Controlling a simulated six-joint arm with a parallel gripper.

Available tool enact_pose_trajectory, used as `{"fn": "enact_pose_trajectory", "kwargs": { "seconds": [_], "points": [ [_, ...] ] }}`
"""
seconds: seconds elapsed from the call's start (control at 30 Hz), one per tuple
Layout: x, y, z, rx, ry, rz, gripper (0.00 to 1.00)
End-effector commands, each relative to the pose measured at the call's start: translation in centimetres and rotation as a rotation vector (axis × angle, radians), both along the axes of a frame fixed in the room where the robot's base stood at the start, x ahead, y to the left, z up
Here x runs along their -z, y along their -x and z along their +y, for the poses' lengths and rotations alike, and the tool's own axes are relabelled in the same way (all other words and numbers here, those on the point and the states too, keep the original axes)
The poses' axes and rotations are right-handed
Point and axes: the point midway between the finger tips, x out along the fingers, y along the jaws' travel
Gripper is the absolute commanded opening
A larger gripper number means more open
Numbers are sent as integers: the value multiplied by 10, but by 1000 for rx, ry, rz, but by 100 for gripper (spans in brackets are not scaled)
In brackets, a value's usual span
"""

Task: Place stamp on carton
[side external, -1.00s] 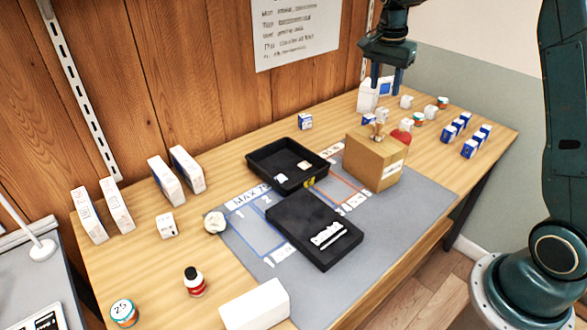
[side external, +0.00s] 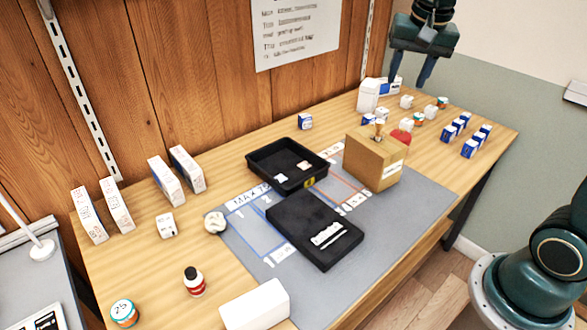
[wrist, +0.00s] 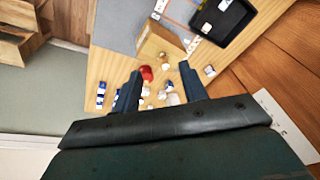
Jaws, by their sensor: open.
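The brown carton (side external: 369,162) stands at the back right of the grey mat, with a white label on its side. The stamp (side external: 379,127), with a wooden handle, appears upright on the carton's top. My gripper (side external: 408,83) is open and empty, high above the table's back right, apart from the carton and stamp. In the wrist view the carton (wrist: 158,38) lies beyond the open fingers of my gripper (wrist: 160,71). The stamp is too small there to make out clearly.
A black tray (side external: 262,174) with small pieces and a black slab (side external: 290,222) are on the grey mat (side external: 408,222). A red round item (side external: 401,136) sits behind the carton. Several small bottles and blue-white boxes (side external: 469,149) crowd the back right.

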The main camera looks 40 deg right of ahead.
Motion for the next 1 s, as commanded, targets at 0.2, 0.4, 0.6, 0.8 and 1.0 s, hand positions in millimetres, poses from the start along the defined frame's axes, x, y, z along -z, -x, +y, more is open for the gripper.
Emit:
{"fn": "enact_pose_trajectory", "kwargs": {
  "seconds": [0.2,0.4,0.6,0.8,1.0],
  "points": [
    [-11,49,29,-219,40,-54,43],
    [-10,92,51,-415,81,-102,43],
    [0,134,70,-607,128,-150,43],
    [14,166,83,-763,171,-191,43],
    [22,180,88,-837,194,-210,43]
  ]
}}
